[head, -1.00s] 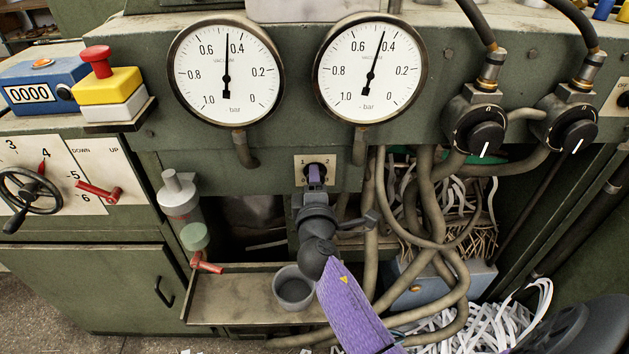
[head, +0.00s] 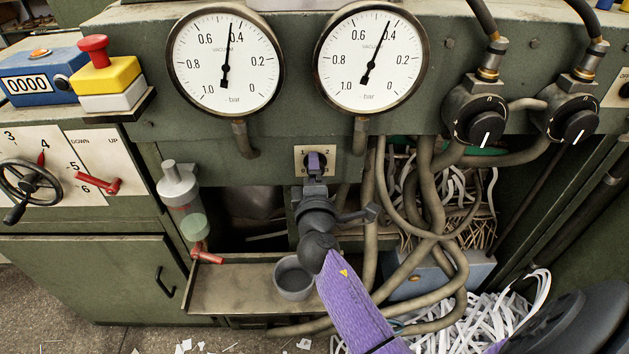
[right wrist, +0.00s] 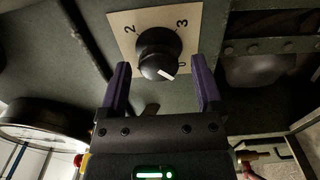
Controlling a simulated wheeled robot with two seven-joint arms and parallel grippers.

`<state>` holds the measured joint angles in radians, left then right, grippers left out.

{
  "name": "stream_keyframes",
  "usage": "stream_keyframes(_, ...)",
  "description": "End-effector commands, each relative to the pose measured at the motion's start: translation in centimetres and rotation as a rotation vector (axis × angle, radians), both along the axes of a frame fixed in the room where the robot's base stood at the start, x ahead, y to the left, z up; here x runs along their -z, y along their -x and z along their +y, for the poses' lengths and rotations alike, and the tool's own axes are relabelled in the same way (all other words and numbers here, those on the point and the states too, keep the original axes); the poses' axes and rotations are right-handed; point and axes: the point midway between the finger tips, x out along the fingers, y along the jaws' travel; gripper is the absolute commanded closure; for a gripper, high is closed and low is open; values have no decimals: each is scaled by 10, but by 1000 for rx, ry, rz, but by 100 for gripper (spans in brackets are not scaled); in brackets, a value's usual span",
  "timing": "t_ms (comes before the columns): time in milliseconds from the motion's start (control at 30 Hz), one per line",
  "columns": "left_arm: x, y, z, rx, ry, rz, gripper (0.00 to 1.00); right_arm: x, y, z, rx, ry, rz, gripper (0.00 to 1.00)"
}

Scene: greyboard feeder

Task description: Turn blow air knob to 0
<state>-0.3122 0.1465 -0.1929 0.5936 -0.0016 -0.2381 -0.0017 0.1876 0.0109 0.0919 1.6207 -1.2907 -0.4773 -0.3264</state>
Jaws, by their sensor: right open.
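The black knob (right wrist: 157,45) with a white pointer mark sits on a pale square plate. The marks 2, 3 and 0 show around it in the right wrist view; its pointer is toward the lower right, near the 0. In the head view the plate (head: 299,164), with 1 and 2 visible, is below and between two gauges, and my gripper mostly covers the knob. My right gripper (right wrist: 160,64) is open, its purple fingers on either side of the knob. Gaps show in the wrist view; I cannot tell whether either finger touches. My left gripper is out of view.
Two vacuum gauges (head: 225,62) (head: 371,58) are above the plate. Hoses (head: 428,200) hang to the right. Two other black knobs (head: 480,122) (head: 572,124) are farther right. A grey cup (head: 293,279) stands on the tray (head: 225,290) below.

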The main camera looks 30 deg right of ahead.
Motion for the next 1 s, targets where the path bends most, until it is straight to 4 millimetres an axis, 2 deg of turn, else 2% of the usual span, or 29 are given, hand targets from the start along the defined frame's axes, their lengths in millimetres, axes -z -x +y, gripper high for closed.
stream_keyframes(300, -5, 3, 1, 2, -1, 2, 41, 1, 61, 37, 0, -4, 3, 17)
stream_keyframes(400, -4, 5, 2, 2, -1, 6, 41, 1, 74, 45, -1, -2, 3, 17)
stream_keyframes(533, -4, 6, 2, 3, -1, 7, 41, 0, 80, 49, 0, -2, 1, 17)
stream_keyframes(1000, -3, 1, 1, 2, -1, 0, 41, 0, 80, 49, 0, -1, 1, 17)
